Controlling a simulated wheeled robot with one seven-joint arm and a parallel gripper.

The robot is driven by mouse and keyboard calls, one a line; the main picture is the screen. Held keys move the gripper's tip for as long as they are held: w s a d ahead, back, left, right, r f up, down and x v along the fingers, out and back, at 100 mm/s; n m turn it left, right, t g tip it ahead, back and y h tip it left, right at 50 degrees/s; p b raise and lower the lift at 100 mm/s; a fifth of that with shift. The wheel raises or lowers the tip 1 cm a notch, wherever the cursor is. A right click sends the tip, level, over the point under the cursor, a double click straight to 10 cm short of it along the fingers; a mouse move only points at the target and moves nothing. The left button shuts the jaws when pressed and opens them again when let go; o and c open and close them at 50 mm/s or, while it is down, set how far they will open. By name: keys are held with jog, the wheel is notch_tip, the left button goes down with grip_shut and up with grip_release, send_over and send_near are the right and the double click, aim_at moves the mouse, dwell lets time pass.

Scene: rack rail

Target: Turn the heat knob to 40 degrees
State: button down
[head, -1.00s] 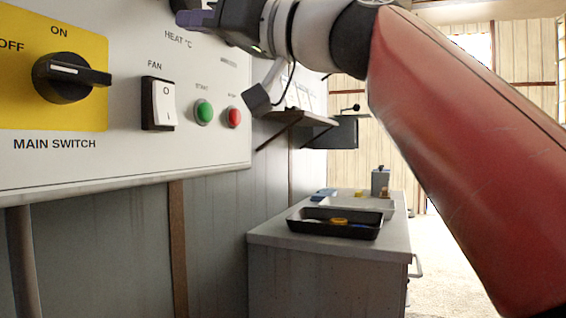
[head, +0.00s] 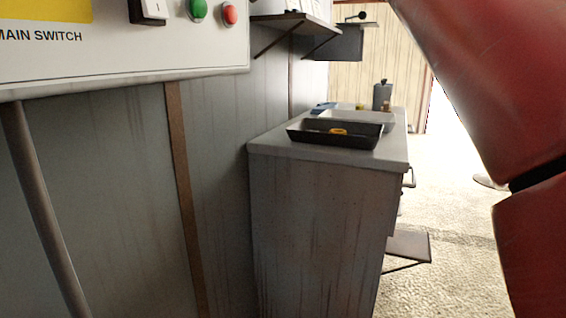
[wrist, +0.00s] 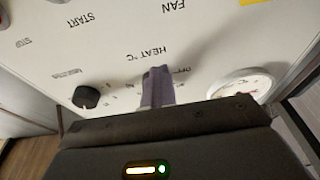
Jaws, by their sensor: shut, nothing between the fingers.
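The HEAT °C lettering shows upside down on the white control panel (wrist: 120,45) in the wrist view. My gripper (wrist: 158,72) is shut, its purple fingertips together in front of the panel beside this lettering. The heat knob itself cannot be made out; my fingers and gripper body cover the spot below the lettering. An OFF mark shows just right of the fingertips, and the other scale marks are too small or hidden to read. The head view shows neither the heat knob nor my gripper.
In the wrist view a black knob (wrist: 86,97) sits left of my fingers and a round white gauge (wrist: 240,85) right. In the head view are the fan switch (head: 148,10), green button (head: 197,9), red button (head: 230,14), and a bench (head: 320,165) with a black tray (head: 335,141).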

jog(key=shift+w, duration=0.15)
jog(key=shift+w+d+b, duration=0.15)
jog(key=shift+w+d, duration=0.1)
jog(key=shift+w, duration=0.2)
jog(key=shift+w+d+b, duration=0.15)
jog(key=shift+w+d, duration=0.05)
jog(key=shift+w, duration=0.25)
jog(key=shift+w, duration=0.15)
jog(key=r+b+v, duration=0.1)
jog(key=b+v, duration=0.1)
jog(key=v, duration=0.4)
jog(key=shift+d, duration=0.2)
dwell(0.5)
jog(key=shift+f, duration=0.1)
